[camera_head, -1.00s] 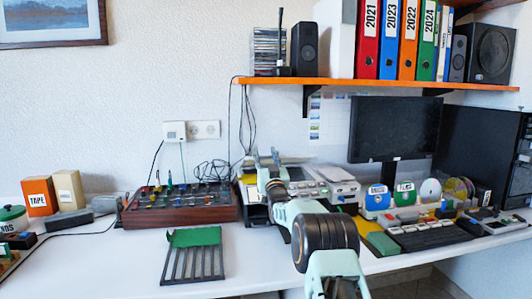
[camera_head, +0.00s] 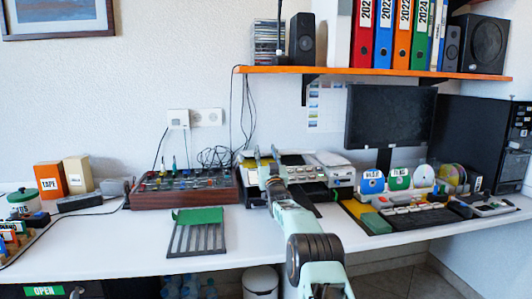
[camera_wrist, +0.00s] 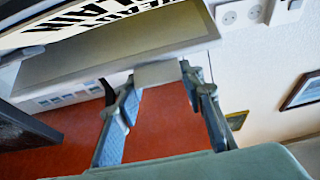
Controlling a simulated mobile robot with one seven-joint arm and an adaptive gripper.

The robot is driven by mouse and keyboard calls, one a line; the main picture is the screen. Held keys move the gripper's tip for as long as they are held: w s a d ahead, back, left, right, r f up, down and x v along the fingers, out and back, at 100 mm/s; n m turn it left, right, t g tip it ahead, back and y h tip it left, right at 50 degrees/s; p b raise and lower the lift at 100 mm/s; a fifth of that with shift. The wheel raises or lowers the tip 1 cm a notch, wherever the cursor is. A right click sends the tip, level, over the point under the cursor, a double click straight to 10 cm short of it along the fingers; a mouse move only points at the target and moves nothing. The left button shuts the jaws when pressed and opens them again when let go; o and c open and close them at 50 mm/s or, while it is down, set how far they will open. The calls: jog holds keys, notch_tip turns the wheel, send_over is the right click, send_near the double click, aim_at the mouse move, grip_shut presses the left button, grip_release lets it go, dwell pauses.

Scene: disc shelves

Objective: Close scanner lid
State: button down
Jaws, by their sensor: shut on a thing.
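The scanner (camera_head: 306,188) is on the desk below the wall shelf, partly hidden behind my arm. My gripper (camera_head: 265,153) is at its left front, fingers pointing up in the head view. In the wrist view my gripper (camera_wrist: 158,80) has its two fingers on either side of a small pale grey tab on the edge of a long grey-beige panel, seemingly the scanner lid (camera_wrist: 110,58). The panel is tilted in that view, with a white strip bearing large dark letters beyond it. The lid's exact angle is hard to tell in the head view.
A wooden-sided mixer (camera_head: 183,188) stands left of the scanner, with a green-topped slatted rack (camera_head: 197,232) before it. A monitor (camera_head: 391,116), discs and a keyboard (camera_head: 421,217) are to the right. The shelf (camera_head: 370,73) hangs above.

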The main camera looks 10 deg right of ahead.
jog(key=shift+f, duration=0.25)
jog(key=c, duration=1.4)
grip_release()
jog(key=shift+o, duration=0.8)
jog(key=shift+r, duration=0.1)
jog(key=v, duration=1.2)
